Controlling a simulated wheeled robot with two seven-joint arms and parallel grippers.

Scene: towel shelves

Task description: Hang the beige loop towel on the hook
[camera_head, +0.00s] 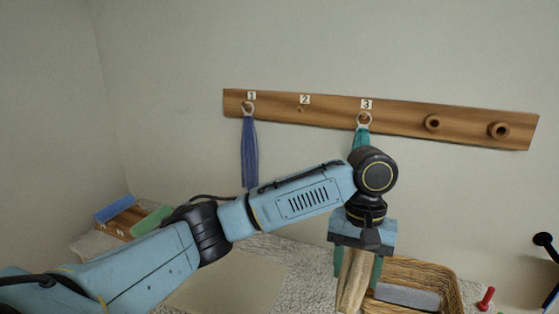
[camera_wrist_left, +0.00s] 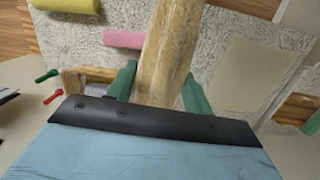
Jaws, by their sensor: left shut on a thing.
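The beige towel (camera_head: 354,277) hangs from my left gripper (camera_head: 358,266), below the wall rail. My left gripper's green fingers are closed on the towel, which also runs between them in the left wrist view (camera_wrist_left: 168,50). The towel's loop cannot be made out. A wooden rail (camera_head: 400,121) on the wall carries labels 1, 2 and 3. A blue towel (camera_head: 249,152) hangs by a ring under label 1, and a teal towel (camera_head: 360,138) hangs under label 3. Under label 2 is a small bare peg (camera_head: 300,109). My right gripper is not seen.
Two round wooden knobs (camera_head: 432,122) (camera_head: 499,130) at the rail's right are bare. A wicker basket (camera_head: 449,286) with a grey item stands beside the held towel. A red peg-shaped item (camera_head: 486,298) lies to its right. Pink (camera_wrist_left: 124,39) and yellow (camera_wrist_left: 67,5) rolls show in the wrist view.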

